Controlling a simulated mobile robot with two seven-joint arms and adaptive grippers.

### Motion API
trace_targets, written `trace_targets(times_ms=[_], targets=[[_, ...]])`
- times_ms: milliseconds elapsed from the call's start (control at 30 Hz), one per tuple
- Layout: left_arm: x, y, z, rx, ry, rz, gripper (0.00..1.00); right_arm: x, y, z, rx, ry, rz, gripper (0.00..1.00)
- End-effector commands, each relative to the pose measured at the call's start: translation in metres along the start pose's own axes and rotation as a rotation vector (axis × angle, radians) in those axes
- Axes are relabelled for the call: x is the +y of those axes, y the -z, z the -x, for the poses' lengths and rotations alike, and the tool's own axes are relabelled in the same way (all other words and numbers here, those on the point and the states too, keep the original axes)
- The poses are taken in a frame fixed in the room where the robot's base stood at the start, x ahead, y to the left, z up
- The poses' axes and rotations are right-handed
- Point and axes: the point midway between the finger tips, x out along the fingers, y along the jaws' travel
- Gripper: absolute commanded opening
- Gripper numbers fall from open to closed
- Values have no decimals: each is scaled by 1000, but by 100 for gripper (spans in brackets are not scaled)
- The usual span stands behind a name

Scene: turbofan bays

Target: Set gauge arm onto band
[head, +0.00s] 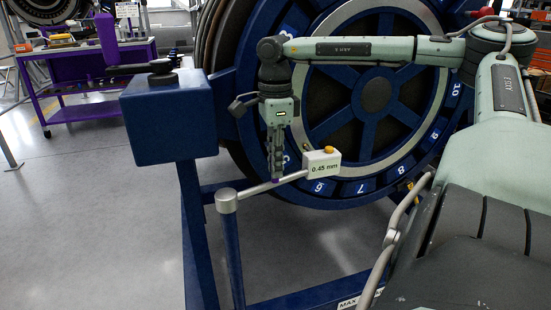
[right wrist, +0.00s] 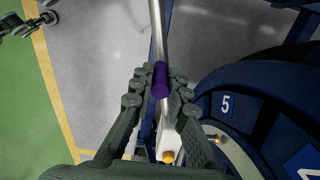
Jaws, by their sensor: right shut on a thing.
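My right gripper (head: 277,170) points down and is shut on the purple grip of the gauge arm (head: 248,191). The arm is a silver rod running from a post (head: 227,205) to a white gauge box (head: 321,168) that reads 0.45 mm and has an orange button. In the right wrist view the gripper (right wrist: 160,80) has its fingers either side of the purple grip (right wrist: 160,80). The numbered blue band (head: 360,188) runs around the large wheel behind the box. The box overlaps the band in the head view; I cannot tell whether they touch.
A blue box (head: 170,120) on a leg stands left of the gripper, with a black knob on top. A blue frame bar (head: 310,296) runs low in front of the wheel. A purple workbench (head: 95,75) is at the back left. The grey floor between is clear.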

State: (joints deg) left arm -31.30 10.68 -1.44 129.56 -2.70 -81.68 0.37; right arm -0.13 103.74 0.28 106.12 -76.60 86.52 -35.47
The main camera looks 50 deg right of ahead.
Motion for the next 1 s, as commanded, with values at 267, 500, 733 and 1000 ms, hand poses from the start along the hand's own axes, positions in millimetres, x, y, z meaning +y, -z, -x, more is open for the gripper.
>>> trace_targets(times_ms=[267, 500, 733, 1000], targets=[[0, 0, 0, -1, 1, 0, 40, -2, -1, 2, -4, 9, -1, 0], [0, -1, 0, -1, 1, 0, 40, -3, -1, 2, -4, 10, -1, 30], [0, -1, 0, -1, 1, 0, 40, -2, 0, 1, -2, 6, -1, 36], [-1, -1, 1, -1, 2, 0, 40, -2, 0, 16, 0, 9, -1, 36]])
